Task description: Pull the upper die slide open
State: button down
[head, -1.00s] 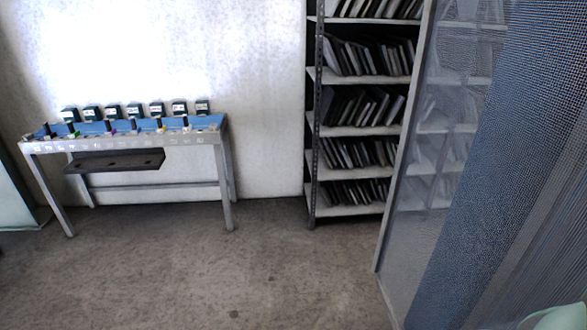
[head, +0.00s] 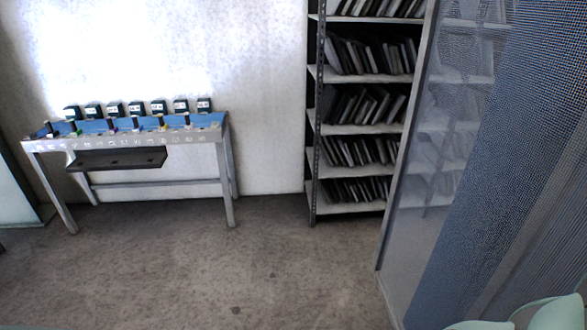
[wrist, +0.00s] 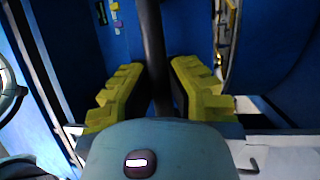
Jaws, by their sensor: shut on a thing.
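In the wrist view my gripper (wrist: 158,78) has two yellow stepped fingers, one on each side of a dark upright bar (wrist: 152,45). The fingers are shut on this bar, which looks like a handle. Its lower end is hidden behind my wrist housing. Blue panels (wrist: 60,40) stand on both sides of the bar. I cannot tell for sure which part is the upper die slide. My gripper and the bar are not in the head view.
In the head view a bench (head: 125,140) with several dark blocks stands against the wall at left. A shelf rack (head: 365,130) of upright flat items stands at the middle right. A blue mesh panel (head: 500,150) fills the right side. The floor (head: 250,260) between is clear.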

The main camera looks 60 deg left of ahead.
jog(key=shift+s, duration=0.15)
jog(key=c, duration=0.9)
grip_release()
jog(key=v, duration=0.7)
jog(key=shift+s, duration=0.15)
jog(key=shift+a, duration=0.25)
